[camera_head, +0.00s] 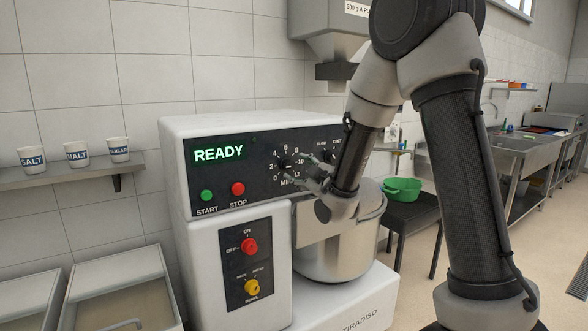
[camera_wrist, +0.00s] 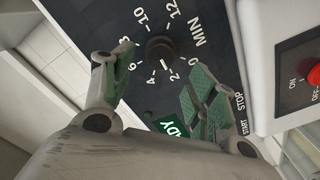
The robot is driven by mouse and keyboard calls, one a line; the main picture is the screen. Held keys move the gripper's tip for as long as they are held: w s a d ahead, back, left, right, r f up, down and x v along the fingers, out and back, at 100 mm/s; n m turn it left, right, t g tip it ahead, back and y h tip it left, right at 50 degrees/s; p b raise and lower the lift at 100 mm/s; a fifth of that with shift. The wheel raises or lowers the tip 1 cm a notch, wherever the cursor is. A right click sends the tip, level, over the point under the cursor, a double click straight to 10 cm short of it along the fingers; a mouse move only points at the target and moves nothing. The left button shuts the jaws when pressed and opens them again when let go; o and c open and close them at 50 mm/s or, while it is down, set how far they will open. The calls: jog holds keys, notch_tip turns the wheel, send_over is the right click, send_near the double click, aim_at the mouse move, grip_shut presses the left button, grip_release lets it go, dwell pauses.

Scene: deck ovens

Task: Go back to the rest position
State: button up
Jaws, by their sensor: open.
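My gripper (camera_head: 312,175) is at the mixer's control panel (camera_head: 221,187), in front of the timer dial (camera_wrist: 160,50). In the wrist view its two green-padded fingers (camera_wrist: 160,92) are spread apart, with nothing between them. The black dial shows beyond the fingertips, with its numbers and MIN around it. I cannot tell whether a finger touches the panel. The mixer (camera_head: 185,130) is white, and its display (camera_head: 219,154) reads READY in green. My arm hides part of the panel's right side and of the bowl.
The steel mixing bowl (camera_head: 335,255) is just below my gripper. A hopper (camera_head: 325,22) hangs above. Cups (camera_head: 76,154) stand on a shelf (camera_head: 70,177) at left. A green colander (camera_head: 402,189) sits on a dark table (camera_head: 411,213) at right. Open floor lies at right.

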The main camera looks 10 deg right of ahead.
jog(key=shift+s+d, duration=0.25)
jog(key=shift+s, duration=0.45)
jog(key=shift+f, duration=0.1)
jog(key=s+d+f+m+g+h, duration=0.2)
jog(key=s+d+f+m+g, duration=0.1)
jog(key=s+f+g, duration=0.3)
jog(key=s+d+f+m+g+h, duration=0.2)
jog(key=s+f+m+g, duration=0.1)
jog(key=f, duration=0.6)
jog(key=s+d+r+m+g, duration=0.1)
jog(key=s+d+r+m, duration=0.1)
jog(key=s+r, duration=0.3)
jog(key=s+d+r+m+g+h, duration=0.1)
jog(key=s+r, duration=0.4)
jog(key=s, duration=0.8)
jog(key=s+d+r+m+g, duration=0.1)
jog(key=s+d+r+m, duration=0.2)
jog(key=s, duration=0.7)
notch_tip(320, 180, up, 2)
jog(key=shift+d+r+m+g+h, duration=0.3)
jog(key=shift+d+g, duration=0.1)
jog(key=shift+d, duration=0.5)
